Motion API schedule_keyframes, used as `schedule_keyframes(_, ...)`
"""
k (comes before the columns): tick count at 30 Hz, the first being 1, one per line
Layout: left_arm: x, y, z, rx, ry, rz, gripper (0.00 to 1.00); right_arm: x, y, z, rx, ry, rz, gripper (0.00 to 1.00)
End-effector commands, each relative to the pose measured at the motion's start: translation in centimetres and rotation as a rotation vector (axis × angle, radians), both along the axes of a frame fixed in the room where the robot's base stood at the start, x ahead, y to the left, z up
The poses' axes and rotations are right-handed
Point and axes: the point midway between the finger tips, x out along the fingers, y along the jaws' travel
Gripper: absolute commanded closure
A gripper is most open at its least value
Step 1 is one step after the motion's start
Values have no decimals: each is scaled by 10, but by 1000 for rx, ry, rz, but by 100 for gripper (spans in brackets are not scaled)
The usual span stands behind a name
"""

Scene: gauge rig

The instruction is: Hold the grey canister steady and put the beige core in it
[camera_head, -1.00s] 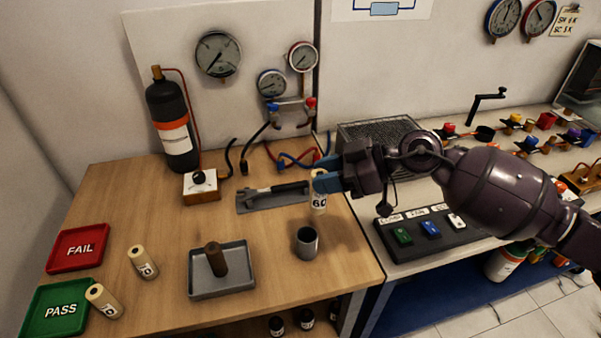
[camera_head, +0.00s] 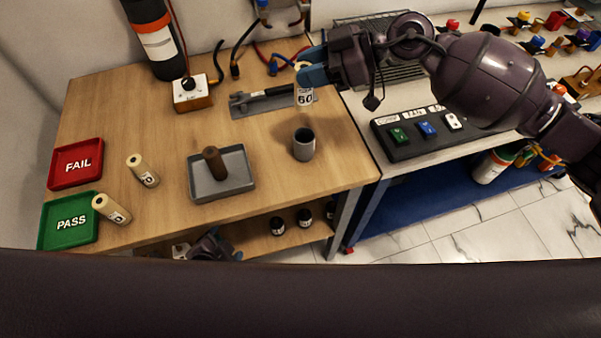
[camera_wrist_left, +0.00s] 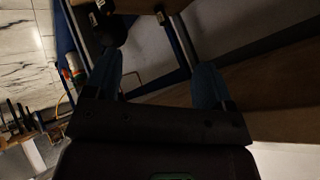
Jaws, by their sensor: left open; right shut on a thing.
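The grey canister (camera_head: 304,145) stands upright on the wooden table near its right front, its open top showing a dark, empty-looking inside. My right gripper (camera_head: 311,72) is shut on a beige core (camera_head: 305,95) marked 60. It holds the core upright behind the canister and apart from it; the fingers cover part of its top. My left gripper (camera_head: 232,250) shows small and partly hidden below the table's front edge, by the lower shelf. In the left wrist view its two blue fingers (camera_wrist_left: 157,82) are wide apart with nothing between them.
Two other beige cores (camera_head: 143,170) (camera_head: 111,209) stand at the left near the red FAIL tray (camera_head: 60,178) and green PASS tray (camera_head: 52,238). A grey tray (camera_head: 240,185) with a brown peg is left of the canister.

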Motion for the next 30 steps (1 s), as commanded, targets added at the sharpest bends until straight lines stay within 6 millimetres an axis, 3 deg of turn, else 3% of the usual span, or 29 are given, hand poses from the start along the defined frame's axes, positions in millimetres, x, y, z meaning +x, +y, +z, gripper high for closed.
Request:
schedule_keyframes(6,4,-46,3,297,38,-357,21,0,0,0,0,0,0,89)
schedule_keyframes(16,3,-96,17,780,69,-893,21,0,0,0,0,0,0,89)
schedule_keyframes(24,46,-130,87,1344,-52,-1225,21,0,0,0,0,0,0,89)
schedule_keyframes(30,77,-154,125,1680,-211,-1294,21,0,0,0,0,0,0,89)
